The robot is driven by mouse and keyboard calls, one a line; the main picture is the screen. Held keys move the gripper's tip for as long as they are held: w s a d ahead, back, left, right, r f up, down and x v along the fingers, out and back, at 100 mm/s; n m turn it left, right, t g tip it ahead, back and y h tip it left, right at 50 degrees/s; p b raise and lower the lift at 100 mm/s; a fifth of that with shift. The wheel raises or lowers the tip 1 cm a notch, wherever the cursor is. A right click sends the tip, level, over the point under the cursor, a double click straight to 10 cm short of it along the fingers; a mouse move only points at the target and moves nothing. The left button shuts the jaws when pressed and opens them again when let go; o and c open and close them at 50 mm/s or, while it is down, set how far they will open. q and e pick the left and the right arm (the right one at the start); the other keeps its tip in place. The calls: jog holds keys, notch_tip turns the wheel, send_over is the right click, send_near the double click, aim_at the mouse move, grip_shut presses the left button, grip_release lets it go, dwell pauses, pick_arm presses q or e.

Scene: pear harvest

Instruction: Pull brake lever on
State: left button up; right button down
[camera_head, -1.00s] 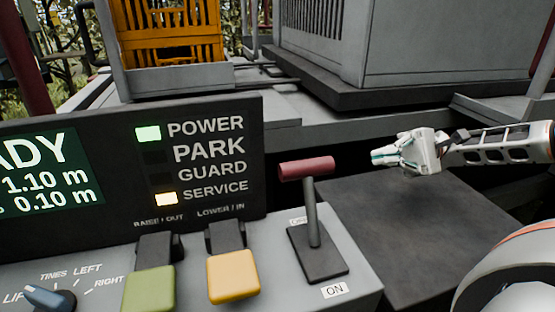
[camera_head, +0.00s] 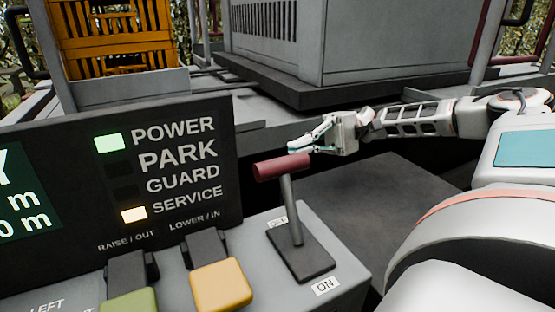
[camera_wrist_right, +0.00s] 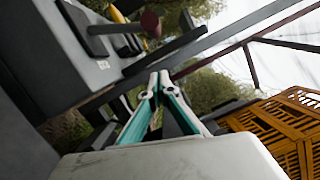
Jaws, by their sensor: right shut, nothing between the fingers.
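The brake lever (camera_head: 292,210) stands on a dark base plate on the grey console. It has a dark red cross handle (camera_head: 282,166) and leans toward the OFF label, which it partly hides. The ON label (camera_head: 325,286) is at the near end of the plate. My right gripper (camera_head: 297,147) is just behind the handle, its fingers pointing left. It is shut and empty. In the right wrist view the shut fingers (camera_wrist_right: 158,82) point up the picture, and the red handle (camera_wrist_right: 150,24) is above them, apart from the fingertips. My left gripper is not in view.
The console has a yellow paddle (camera_head: 221,285) and a green paddle (camera_head: 130,302) left of the lever. The display panel (camera_head: 225,130) rises behind them with POWER and SERVICE lit. An orange crate (camera_head: 115,35) and a grey housing (camera_head: 350,45) stand behind.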

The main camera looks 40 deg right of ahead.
jog(key=s+a+r+p, duration=0.2)
jog(key=a+p, duration=0.3)
jog(key=a, duration=0.4)
jog(key=shift+s+a, duration=0.4)
jog(key=shift+s, duration=0.1)
jog(key=shift+f, duration=0.15)
